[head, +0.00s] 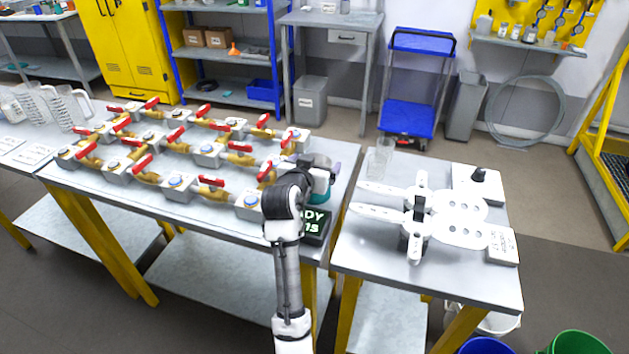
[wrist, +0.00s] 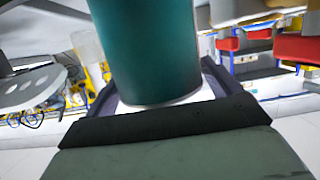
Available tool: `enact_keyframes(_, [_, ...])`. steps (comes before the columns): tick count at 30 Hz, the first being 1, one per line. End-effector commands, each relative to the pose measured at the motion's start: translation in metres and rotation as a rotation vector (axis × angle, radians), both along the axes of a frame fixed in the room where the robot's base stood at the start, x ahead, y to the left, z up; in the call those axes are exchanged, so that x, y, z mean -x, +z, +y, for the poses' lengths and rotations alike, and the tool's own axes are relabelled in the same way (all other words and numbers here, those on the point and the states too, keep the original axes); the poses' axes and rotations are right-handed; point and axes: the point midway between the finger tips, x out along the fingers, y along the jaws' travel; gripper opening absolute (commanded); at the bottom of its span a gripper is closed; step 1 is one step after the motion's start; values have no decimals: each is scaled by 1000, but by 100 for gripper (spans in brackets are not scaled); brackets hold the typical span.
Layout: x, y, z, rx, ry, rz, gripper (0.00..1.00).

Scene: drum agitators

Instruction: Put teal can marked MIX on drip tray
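The teal can (wrist: 155,50) fills the upper middle of the wrist view, between the two fingers of my gripper (wrist: 158,90), which appear to touch it on both sides. Its MIX mark is not visible. In the head view a small part of the teal can (head: 322,194) shows under my gripper (head: 325,170), at the right end of the left table; my arm hides most of it. Whether the can is clear of the table is hard to tell. I cannot make out a drip tray for certain in either view.
Valve blocks with red levers (head: 175,135) cover the left table. The right table (head: 385,262) holds white paddle-shaped parts (head: 440,210), a clear beaker (head: 380,158) and a control box (head: 478,185). Its front left is bare.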

Motion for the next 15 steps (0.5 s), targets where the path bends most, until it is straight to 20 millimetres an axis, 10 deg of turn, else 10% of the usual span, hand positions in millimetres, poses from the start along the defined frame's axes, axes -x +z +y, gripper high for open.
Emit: enact_keyframes(15, [0,2,0,0,0,-3,21])
